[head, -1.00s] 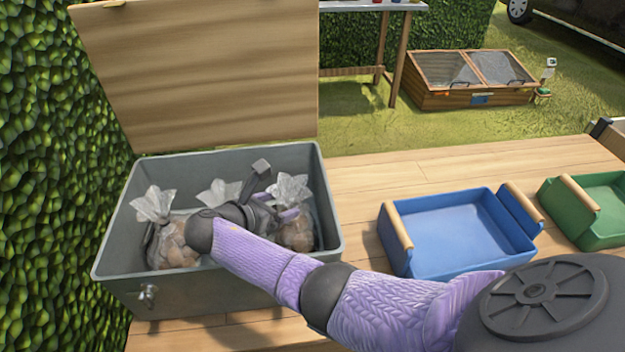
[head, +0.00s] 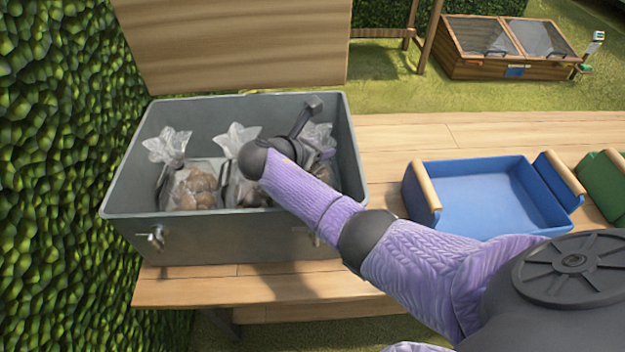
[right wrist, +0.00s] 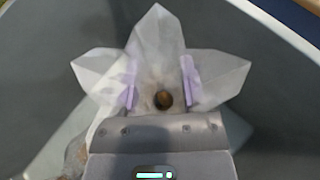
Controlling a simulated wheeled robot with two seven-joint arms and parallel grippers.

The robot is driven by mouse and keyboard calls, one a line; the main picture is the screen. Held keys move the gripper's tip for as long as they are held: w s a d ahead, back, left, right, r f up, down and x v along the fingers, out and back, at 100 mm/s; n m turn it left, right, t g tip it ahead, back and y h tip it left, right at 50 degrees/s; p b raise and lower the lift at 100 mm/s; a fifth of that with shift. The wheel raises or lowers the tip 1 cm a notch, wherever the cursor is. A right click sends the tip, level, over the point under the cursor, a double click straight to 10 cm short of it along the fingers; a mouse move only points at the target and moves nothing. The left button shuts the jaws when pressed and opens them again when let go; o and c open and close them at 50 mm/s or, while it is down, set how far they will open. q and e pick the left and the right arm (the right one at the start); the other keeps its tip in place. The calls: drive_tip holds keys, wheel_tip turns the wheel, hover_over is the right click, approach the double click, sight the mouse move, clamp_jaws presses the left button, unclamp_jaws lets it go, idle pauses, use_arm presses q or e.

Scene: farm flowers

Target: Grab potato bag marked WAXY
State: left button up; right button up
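Three clear plastic bags of potatoes stand in a grey open box: a left bag (head: 190,185), a middle bag (head: 250,192) and a right bag (head: 318,135). I cannot read WAXY or any other marking on them. My right gripper (right wrist: 160,82) is at the right bag, which is partly hidden behind my arm in the head view. In the right wrist view its two purple fingers are apart, on either side of the bag's gathered clear top (right wrist: 157,40). A brown potato shows between them. My left gripper is not in view.
The grey box (head: 215,240) has its wooden lid (head: 235,45) raised at the back. A blue tray (head: 480,195) with wooden handles and a green tray (head: 605,185) stand to the right on the wooden table (head: 215,288). A hedge borders the left.

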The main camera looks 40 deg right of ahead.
clamp_jaws()
idle(0.5)
idle(0.5)
